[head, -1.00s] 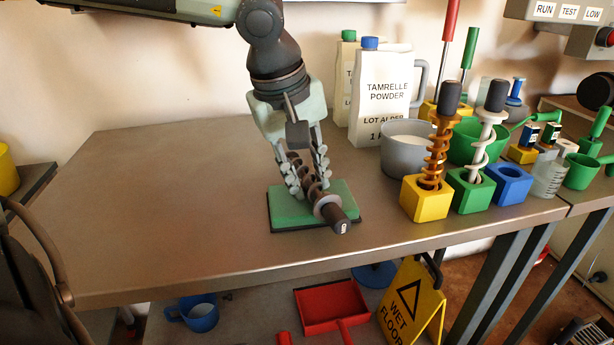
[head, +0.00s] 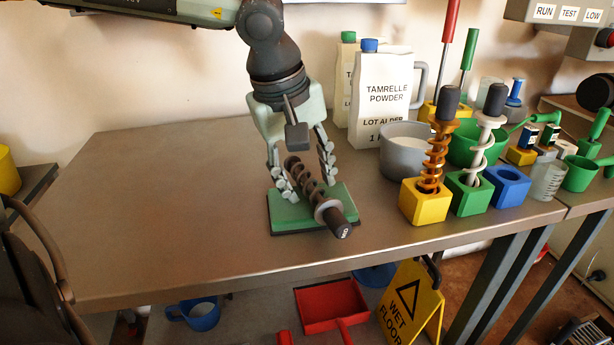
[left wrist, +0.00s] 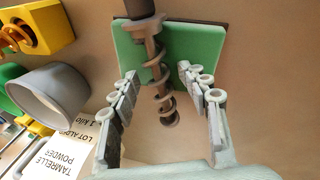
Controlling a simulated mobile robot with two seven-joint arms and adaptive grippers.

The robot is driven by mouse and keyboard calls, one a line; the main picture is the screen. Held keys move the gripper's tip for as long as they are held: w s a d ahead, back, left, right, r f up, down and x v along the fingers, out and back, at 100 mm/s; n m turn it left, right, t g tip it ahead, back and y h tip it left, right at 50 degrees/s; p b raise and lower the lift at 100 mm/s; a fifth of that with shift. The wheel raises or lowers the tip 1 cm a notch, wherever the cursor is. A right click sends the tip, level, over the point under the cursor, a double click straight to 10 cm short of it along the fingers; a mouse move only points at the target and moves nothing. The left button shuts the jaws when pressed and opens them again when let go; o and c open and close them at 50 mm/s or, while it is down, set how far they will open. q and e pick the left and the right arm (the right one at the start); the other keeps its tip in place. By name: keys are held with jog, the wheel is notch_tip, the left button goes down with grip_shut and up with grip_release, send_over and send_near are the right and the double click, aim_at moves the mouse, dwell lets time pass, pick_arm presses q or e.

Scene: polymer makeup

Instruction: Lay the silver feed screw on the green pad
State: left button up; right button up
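The silver feed screw (head: 312,187), dark grey with a black handle, lies across the green pad (head: 285,213). Its handle reaches past the pad's front edge. In the left wrist view the screw (left wrist: 157,72) runs over the pad (left wrist: 127,42), with its tip beyond the pad's near edge. My left gripper (head: 305,177) is open around the screw. In the left wrist view its fingers (left wrist: 163,84) stand on either side with clear gaps. My right gripper is not in view.
An orange screw (head: 437,152) stands in a yellow block (head: 425,204) and a white screw (head: 484,150) in a green block (head: 470,195). A blue block (head: 508,187) is empty. A grey bowl (head: 404,152) and powder jug (head: 380,90) stand behind. The table's left side is clear.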

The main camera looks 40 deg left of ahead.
pick_arm(q)
jog(key=v, duration=1.2)
jog(key=shift+r, duration=0.15)
